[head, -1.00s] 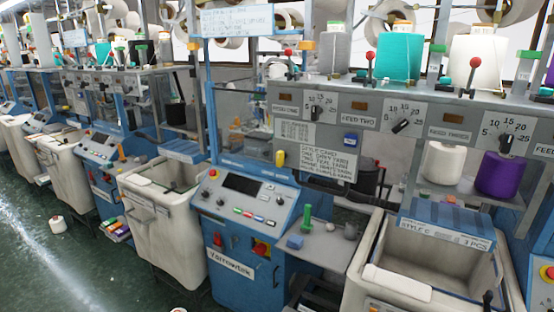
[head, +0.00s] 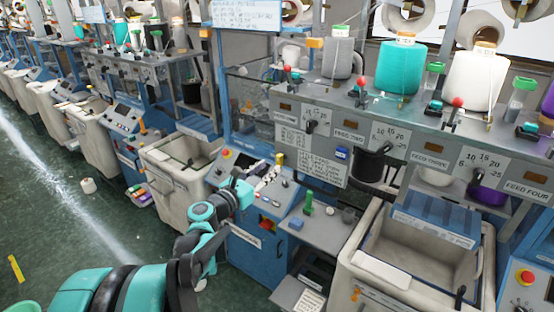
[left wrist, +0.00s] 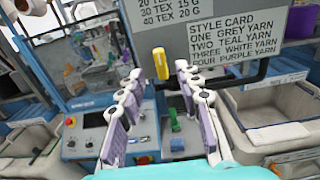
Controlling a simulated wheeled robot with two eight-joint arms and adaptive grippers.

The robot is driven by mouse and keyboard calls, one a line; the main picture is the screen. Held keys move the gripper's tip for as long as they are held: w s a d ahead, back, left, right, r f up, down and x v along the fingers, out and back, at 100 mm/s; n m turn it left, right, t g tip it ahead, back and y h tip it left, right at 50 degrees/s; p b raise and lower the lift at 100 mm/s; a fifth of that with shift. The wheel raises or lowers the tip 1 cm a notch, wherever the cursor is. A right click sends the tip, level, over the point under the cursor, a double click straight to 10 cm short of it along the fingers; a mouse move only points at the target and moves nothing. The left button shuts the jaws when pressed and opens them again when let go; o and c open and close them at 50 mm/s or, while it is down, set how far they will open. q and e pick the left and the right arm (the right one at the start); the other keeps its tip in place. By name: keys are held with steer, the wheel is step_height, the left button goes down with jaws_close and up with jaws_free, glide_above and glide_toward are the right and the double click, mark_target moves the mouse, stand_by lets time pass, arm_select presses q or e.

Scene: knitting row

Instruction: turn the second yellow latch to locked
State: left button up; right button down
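In the left wrist view the latch (left wrist: 160,63) hangs roughly vertical at the lower left edge of the grey panel, beyond my fingertips. My left gripper (head: 264,178) is over the console, just left of and in front of the latch. In the left wrist view its two fingers (left wrist: 163,108) are wide apart with nothing between them, and the latch shows above the gap. My right gripper is not in view.
A style card (left wrist: 235,35) is on the panel beside the latch. A green-handled part (head: 308,200) stands on the grey side shelf. Cream bins (head: 375,268) flank the console. Feed dials and yarn cones (head: 402,68) line the rail above.

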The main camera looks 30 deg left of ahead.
mark_target(277, 161)
arm_select(q)
steer(key=w, duration=0.5)
steer(key=shift+w+d, duration=0.2)
steer(key=shift+d, duration=0.05)
jaws_close()
